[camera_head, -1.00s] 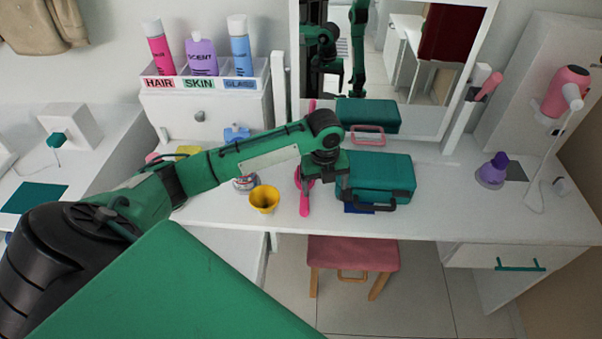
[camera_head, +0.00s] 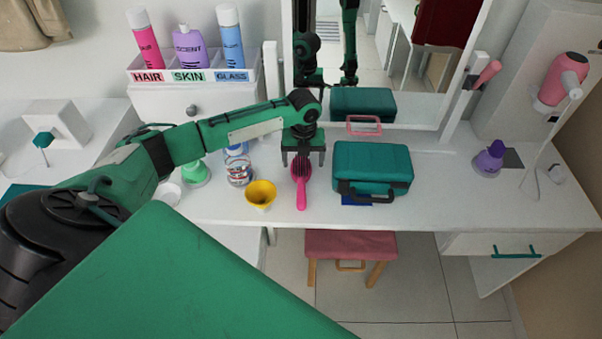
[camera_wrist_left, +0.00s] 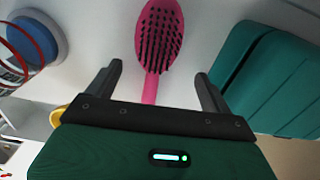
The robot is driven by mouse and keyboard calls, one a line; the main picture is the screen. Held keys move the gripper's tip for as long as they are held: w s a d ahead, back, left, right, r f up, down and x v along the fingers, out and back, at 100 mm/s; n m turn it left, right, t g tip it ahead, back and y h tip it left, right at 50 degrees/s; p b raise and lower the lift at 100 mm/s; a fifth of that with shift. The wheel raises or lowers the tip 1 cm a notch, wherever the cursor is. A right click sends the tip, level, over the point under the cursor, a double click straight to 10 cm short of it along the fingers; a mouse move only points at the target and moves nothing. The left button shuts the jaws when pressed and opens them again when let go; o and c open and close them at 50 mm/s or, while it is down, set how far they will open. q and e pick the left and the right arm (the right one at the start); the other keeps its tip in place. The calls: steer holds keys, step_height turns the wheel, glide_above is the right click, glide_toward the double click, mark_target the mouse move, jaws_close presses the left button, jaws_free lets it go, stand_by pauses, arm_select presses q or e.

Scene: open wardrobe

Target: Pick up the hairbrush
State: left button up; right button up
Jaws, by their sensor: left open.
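The pink hairbrush (camera_head: 301,188) lies on the white dressing table, its bristled head toward the mirror and its handle toward the front edge. My left gripper (camera_head: 303,160) is open and points down above the brush head. In the left wrist view the hairbrush (camera_wrist_left: 158,45) shows its dark bristles facing up. There it lies between the two open fingers of the left gripper (camera_wrist_left: 158,85), with nothing gripped. My right gripper is not in view.
A teal case (camera_head: 372,168) stands close to the right of the brush. A yellow cup (camera_head: 260,194) and a clear jar (camera_head: 239,172) are to its left. The mirror (camera_head: 385,60) is behind. A purple bottle (camera_head: 489,160) stands farther right.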

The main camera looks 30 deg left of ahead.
mark_target(301, 170)
arm_select(q)
steer(key=f, duration=0.3)
steer(key=f+p, duration=0.1)
steer(key=f, duration=0.1)
steer(key=shift+s+a+f, duration=0.1)
steer(key=shift+s+a, duration=0.1)
steer(key=shift+s, duration=0.1)
steer(key=shift+c, duration=0.4)
steer(key=c, duration=1)
